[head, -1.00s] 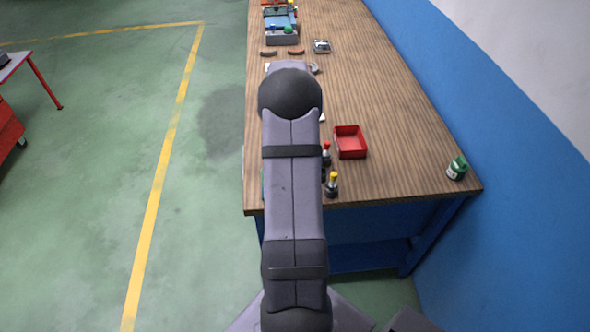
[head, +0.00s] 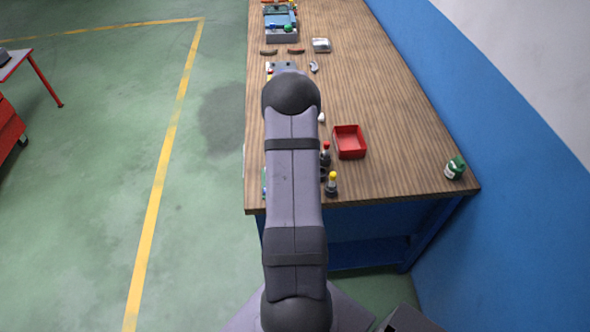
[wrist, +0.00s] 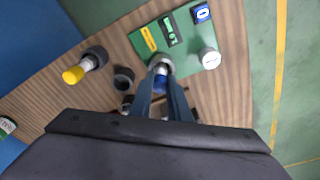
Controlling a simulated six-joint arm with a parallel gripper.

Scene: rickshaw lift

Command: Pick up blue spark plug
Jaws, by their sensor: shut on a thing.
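In the wrist view, my gripper (wrist: 161,76) points down over the wooden bench, its two fingers close together. They are shut on the blue spark plug (wrist: 160,84), whose blue part shows between them, with a grey round end just beyond the fingertips. The rest of the plug is hidden by the fingers. I cannot tell whether it still touches the bench. In the head view, my arm hides both gripper and plug.
A green board (wrist: 178,38) with small parts and a white-capped item (wrist: 209,58) lie near the gripper. A yellow-capped bottle (head: 332,184), a red-capped bottle (head: 325,158) and a red tray (head: 349,128) stand on the bench (head: 400,130). A green jar (head: 455,168) is by the wall.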

